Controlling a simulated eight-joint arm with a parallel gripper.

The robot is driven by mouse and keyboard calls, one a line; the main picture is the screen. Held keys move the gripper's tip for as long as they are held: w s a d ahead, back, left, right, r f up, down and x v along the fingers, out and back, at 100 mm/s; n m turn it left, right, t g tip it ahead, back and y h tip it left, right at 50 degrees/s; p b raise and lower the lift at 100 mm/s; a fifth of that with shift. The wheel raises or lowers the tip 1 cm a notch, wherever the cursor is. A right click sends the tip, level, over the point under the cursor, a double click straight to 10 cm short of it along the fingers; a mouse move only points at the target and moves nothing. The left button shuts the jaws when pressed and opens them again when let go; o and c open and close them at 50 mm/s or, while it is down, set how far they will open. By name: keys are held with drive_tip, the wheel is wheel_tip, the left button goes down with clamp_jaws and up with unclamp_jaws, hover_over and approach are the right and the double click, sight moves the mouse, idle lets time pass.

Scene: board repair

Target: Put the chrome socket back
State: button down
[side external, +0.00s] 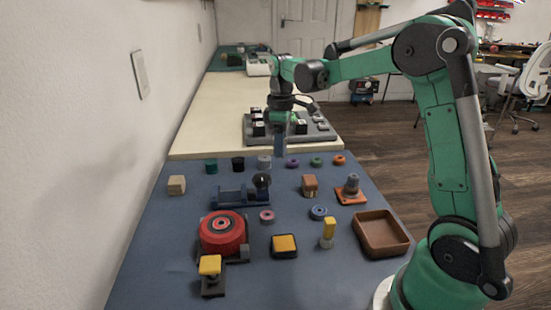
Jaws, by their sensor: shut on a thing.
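My gripper (280,152) points down near the blue mat's far edge, in front of the grey board (321,137). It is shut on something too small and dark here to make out. A short grey cylinder (264,162) stands on the mat just left of and below the gripper in the picture. Another grey, stepped cylinder (352,183) stands on an orange base plate at the right. I cannot tell which grey part, if either, is the chrome socket, or whether it is in my jaws. The grey board carries several black blocks with pale tops.
Several small coloured rings and caps line the mat's far edge, including an orange one (339,160). A blue fixture (230,198), a red round reel (222,232), yellow-topped parts (284,243) and an empty brown tray (381,233) stand nearer. A wall runs along the left.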

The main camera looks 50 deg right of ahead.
sight(280, 194)
wheel_tip(280, 194, down, 11)
drive_tip(key=shift+r, duration=0.15)
idle(0.4)
drive_tip(key=shift+c, duration=2.3)
unclamp_jaws()
